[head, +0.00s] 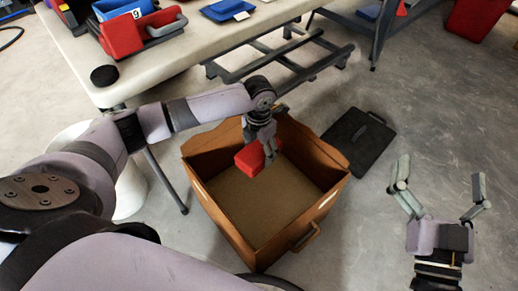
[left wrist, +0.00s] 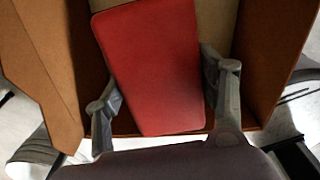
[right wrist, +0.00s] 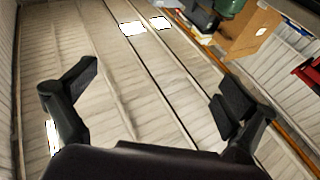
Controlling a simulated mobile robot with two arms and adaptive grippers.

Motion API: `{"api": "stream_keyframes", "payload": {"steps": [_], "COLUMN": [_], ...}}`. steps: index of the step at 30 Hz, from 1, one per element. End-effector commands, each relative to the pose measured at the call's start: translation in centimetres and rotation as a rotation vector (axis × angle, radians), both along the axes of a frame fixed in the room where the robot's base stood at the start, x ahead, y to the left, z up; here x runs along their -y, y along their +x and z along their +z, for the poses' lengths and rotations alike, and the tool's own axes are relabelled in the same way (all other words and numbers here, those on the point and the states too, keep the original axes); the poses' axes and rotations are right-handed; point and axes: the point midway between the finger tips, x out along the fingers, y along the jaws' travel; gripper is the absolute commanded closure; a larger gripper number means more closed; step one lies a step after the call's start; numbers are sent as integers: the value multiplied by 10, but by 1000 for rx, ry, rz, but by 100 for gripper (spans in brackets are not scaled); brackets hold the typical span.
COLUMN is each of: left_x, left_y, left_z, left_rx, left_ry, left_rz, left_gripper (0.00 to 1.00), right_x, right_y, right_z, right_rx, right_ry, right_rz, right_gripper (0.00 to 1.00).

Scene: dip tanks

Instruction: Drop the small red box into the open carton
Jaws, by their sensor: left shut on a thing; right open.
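The small red box (head: 250,158) is held by my left gripper (head: 262,150) over the open carton (head: 232,232). In the left wrist view the red box (left wrist: 155,70) sits between the two fingers of my left gripper (left wrist: 160,100), with brown carton walls (left wrist: 285,50) behind it. The carton stands on the floor, open at the top, and its visible bottom is bare. I cannot tell the exact height of the box above the bottom. My right gripper (head: 440,190) is open and empty, right of the carton. It also shows open in the right wrist view (right wrist: 160,100).
A pale table (head: 215,40) with a red caddy (head: 122,35), a blue bin (head: 125,8) and a black puck (head: 104,75) stands behind.

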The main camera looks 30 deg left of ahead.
Motion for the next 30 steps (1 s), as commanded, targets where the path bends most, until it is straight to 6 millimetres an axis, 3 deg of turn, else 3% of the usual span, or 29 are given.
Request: {"api": "stream_keyframes", "payload": {"steps": [10, 23, 24, 30], "left_x": [0, 0, 0, 0], "left_y": [0, 0, 0, 0], "left_z": [-9, -10, -10, -10], "left_rx": [1, 1, 1, 1], "left_ry": [0, 0, 0, 0], "left_rz": [0, 0, 0, 0], "left_gripper": [70, 70, 34, 21], "right_x": [-1, -1, -1, -1], "right_y": [-16, -20, -20, -20], "right_z": [37, 45, 45, 44], "right_rx": [221, 264, 263, 262], "right_ry": [62, 74, 74, 74], "right_rz": [14, 15, 15, 15], "right_gripper": [0, 0, 0, 0]}}
